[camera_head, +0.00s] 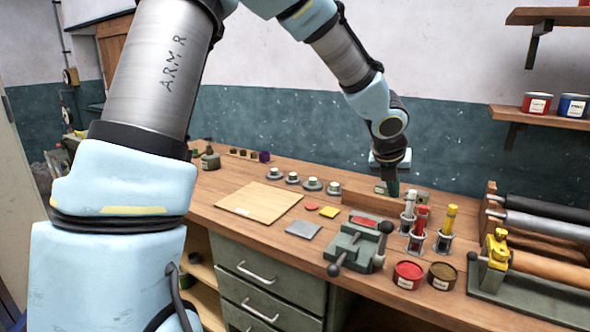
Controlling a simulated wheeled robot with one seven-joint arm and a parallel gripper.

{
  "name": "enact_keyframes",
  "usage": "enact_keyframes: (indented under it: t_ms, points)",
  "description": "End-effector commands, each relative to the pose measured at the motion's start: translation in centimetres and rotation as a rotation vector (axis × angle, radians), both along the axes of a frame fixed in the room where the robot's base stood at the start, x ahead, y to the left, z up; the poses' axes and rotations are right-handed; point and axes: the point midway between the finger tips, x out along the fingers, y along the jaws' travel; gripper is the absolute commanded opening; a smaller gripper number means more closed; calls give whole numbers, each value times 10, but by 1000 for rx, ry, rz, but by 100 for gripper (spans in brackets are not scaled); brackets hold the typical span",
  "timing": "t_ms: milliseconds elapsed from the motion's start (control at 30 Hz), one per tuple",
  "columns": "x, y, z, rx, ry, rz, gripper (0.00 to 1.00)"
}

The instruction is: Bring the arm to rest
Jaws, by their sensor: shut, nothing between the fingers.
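My gripper (391,188) is over the back right part of the wooden workbench (233,222), pointing down. It is shut and holds nothing that I can see. It is just behind several small metal holders with coloured rods, and close to a low wooden block (369,203). Whether its tips touch anything behind the block I cannot tell. My arm reaches from the left foreground up past the top edge and down to the bench.
A green vise (356,247) stands at the front edge, with open red (407,275) and brown (442,276) tins to its right. A roller rack (530,262) fills the right end. A flat board (259,202) lies left. Shelves with tins (537,103) hang at upper right.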

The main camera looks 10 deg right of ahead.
Motion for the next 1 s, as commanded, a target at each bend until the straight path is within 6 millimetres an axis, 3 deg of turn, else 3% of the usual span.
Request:
enact_keyframes:
  t_ms: [167,300,500,667,900,1000]
  points:
    - [26,26,-3,69,-155,-158,0]
    - [55,71,-7,217,-382,-453,0]
    - [65,148,-22,479,-612,-958,0]
    - [49,220,-45,668,-683,-1392,0]
    - [-6,338,-81,816,-624,-2052,0]
    - [-30,376,-91,816,-575,-2264,0]
